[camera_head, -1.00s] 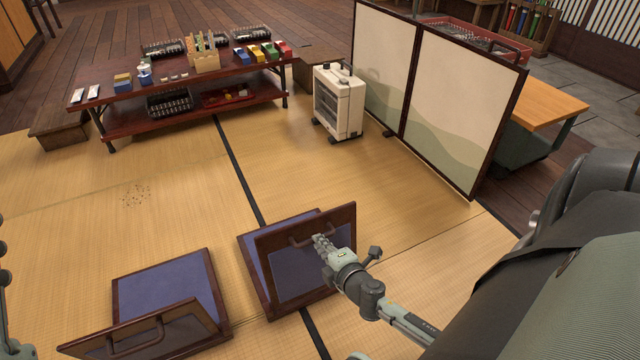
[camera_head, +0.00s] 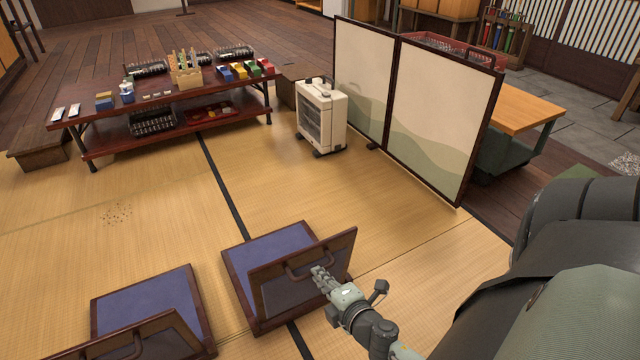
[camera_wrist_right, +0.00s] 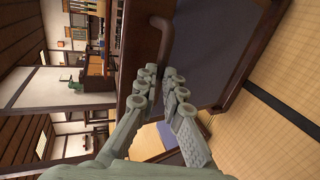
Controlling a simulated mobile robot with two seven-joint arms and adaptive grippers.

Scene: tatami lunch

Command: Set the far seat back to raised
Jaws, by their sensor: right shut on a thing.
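The far seat (camera_head: 262,245) is a low floor seat with a blue cushion and dark wood frame. Its back (camera_head: 335,254) is a dark framed panel with a curved handle (camera_head: 298,272), standing tilted at the side closer to me. My right gripper (camera_head: 321,274) is shut on that handle. In the right wrist view, my gripper fingers (camera_wrist_right: 165,92) are close together at the brown handle (camera_wrist_right: 161,36); the exact contact is partly hidden. My left gripper is out of view.
A similar near seat (camera_head: 145,297) with its back tilted lies at lower left. A cream heater (camera_head: 322,117), a folding screen (camera_head: 436,120) and a low red-brown table (camera_head: 180,138) stand farther off.

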